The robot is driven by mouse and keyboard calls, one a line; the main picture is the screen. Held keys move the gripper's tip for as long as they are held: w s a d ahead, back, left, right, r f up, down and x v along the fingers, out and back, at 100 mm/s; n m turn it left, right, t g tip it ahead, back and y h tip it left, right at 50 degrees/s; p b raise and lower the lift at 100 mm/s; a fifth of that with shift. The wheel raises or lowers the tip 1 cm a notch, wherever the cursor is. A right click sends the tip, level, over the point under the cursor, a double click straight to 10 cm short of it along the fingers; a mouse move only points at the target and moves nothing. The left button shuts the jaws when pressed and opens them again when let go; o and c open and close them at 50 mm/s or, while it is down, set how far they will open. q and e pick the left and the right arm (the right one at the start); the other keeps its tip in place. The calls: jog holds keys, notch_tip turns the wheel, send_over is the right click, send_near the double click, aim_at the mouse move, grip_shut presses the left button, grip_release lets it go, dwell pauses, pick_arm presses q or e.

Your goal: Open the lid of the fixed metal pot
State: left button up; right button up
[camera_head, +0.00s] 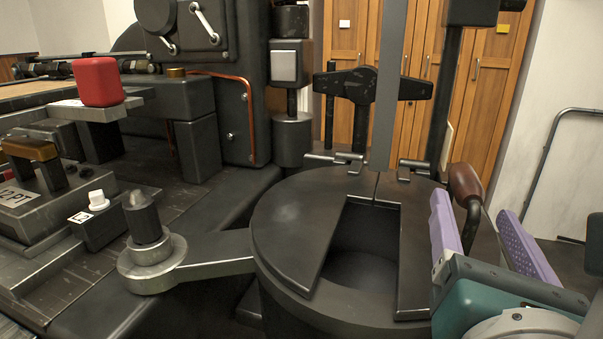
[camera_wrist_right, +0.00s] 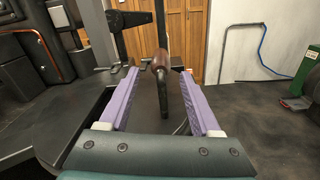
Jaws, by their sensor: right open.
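The dark metal pot (camera_head: 275,268) stands at the centre right in the head view. Its flat lid (camera_head: 300,215) lies level on top, split by a seam, with a rectangular opening showing the dark inside. Two hinge brackets (camera_head: 411,170) sit at its back edge. A brown handle (camera_head: 464,184) on a dark metal bar rises at the pot's right side. My right gripper (camera_head: 470,206) is open, its purple fingers pointing toward the handle. In the right wrist view the handle (camera_wrist_right: 161,58) and its bar show between the fingers, with visible gaps either side. My left gripper is out of view.
A machine bench with a red block (camera_head: 98,82) and a small white knob (camera_head: 97,200) fills the left. A round-ended arm (camera_head: 215,257) joins the pot from the left. A grey upright bar (camera_head: 388,85) stands behind the lid. Open floor lies right of the pot.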

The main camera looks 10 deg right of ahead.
aim_at(465, 188)
jog(key=x, duration=0.6)
jog(key=shift+w+d, duration=0.15)
grip_shut()
dwell(1.2)
